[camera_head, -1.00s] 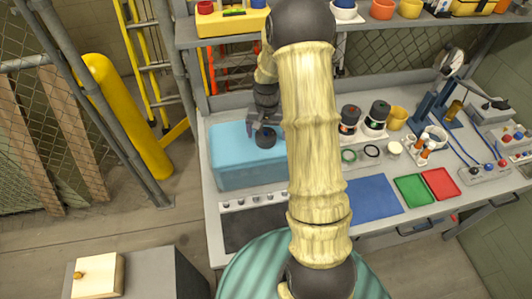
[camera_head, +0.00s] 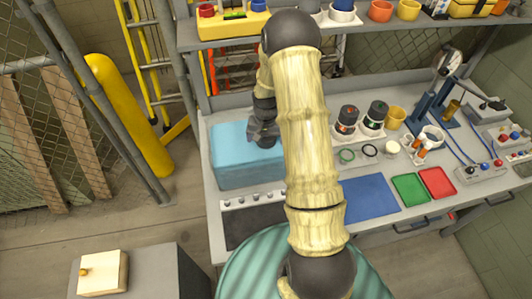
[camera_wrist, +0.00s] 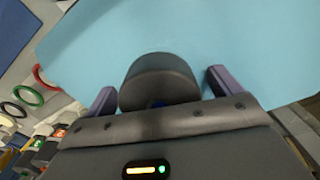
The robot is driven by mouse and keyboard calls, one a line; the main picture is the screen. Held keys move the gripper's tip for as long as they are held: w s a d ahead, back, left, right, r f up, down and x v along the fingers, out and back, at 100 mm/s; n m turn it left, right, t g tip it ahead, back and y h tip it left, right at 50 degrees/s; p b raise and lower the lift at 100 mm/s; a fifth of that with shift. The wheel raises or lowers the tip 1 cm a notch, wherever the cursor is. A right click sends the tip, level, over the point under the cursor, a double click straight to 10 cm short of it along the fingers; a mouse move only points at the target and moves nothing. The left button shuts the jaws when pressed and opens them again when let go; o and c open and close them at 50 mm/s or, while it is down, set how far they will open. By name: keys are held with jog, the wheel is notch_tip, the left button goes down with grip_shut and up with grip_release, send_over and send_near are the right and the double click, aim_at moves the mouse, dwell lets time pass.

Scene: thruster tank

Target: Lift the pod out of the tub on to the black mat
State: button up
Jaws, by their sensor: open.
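The tub (camera_head: 228,160) is a light-blue, water-like block at the left end of the bench. The pod (camera_wrist: 160,82) is a dark grey cylinder, seen against the blue in the wrist view. In the head view the pod (camera_head: 267,143) shows only partly at the tub's right side, below my gripper (camera_head: 262,132). In the wrist view my gripper (camera_wrist: 160,90) is open, with one finger on each side of the pod and a gap at both sides. The pod's lower part is hidden by the gripper body. The black mat (camera_head: 252,226) lies empty in front of the tub.
A row of small knobs (camera_head: 255,199) lies between tub and mat. Right of my arm are a blue mat (camera_head: 368,198), a green mat (camera_head: 410,187) and a red mat (camera_head: 437,182). Dark-topped jars (camera_head: 347,119) stand behind them. A shelf (camera_head: 390,27) hangs above.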

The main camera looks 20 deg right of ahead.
dwell(0.3)
jog(key=c, duration=1.6)
notch_tip(320, 180, up, 10)
jog(key=b, duration=0.3)
jog(key=shift+r, duration=0.1)
jog(key=shift+r+p, duration=6.7)
jog(key=shift+r, duration=1.75)
